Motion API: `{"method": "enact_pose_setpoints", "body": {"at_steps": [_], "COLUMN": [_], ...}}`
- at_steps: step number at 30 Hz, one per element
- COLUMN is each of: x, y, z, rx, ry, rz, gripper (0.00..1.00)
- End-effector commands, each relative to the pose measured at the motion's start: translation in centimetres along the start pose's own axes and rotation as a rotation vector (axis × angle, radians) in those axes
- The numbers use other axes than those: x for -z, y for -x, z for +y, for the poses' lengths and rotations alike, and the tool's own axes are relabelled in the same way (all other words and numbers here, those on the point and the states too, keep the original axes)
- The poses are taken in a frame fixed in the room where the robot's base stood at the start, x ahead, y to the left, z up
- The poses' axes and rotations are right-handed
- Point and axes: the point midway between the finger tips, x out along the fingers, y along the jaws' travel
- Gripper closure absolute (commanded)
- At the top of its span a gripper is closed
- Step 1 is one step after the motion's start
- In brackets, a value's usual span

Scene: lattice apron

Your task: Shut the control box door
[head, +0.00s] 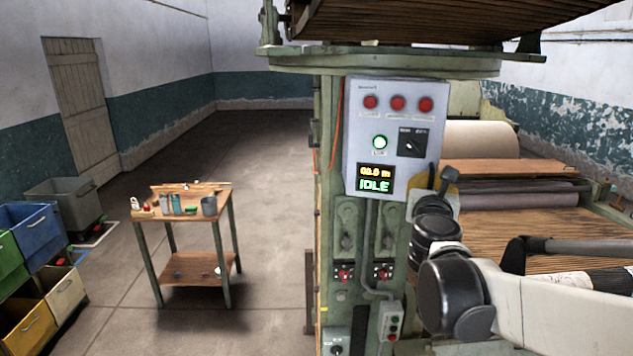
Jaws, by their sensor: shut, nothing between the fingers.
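The control box (372,140) is a light grey box high on the green machine post. Its front carries red lamps, a lit green button, a dark rotary switch and a display reading "IDLE". I cannot tell a separate door leaf from the front, or whether the door stands ajar. My gripper (447,178) is small and dark, at the box's lower right edge, and looks shut and empty. My arm's black joints and pale link hide part of the post and machine behind. I cannot tell whether the gripper touches the box.
A small wooden table (194,212) with bottles and a cup stands left of the post. Coloured bins (34,236) line the far left. A paper-coloured roll (482,140) and slatted bed (520,225) lie to the right. The floor (262,150) behind the table is clear.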

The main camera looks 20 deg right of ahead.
Motion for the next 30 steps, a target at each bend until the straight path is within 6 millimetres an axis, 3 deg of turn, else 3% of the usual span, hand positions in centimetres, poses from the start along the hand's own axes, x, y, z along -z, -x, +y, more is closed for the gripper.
{"method": "enact_pose_setpoints", "body": {"at_steps": [1,4,17,30], "x": [0.2,0.1,0.0,-0.1], "y": [-0.3,-0.2,0.7,9.5], "z": [-0.4,-0.3,-0.1,0.3], "rx": [-0.002,-0.002,-0.006,-0.007], "ry": [-0.001,-0.001,0.000,0.002], "rz": [0.000,0.000,0.000,-0.002], "gripper": [0.98,0.68,0.68,0.68]}}
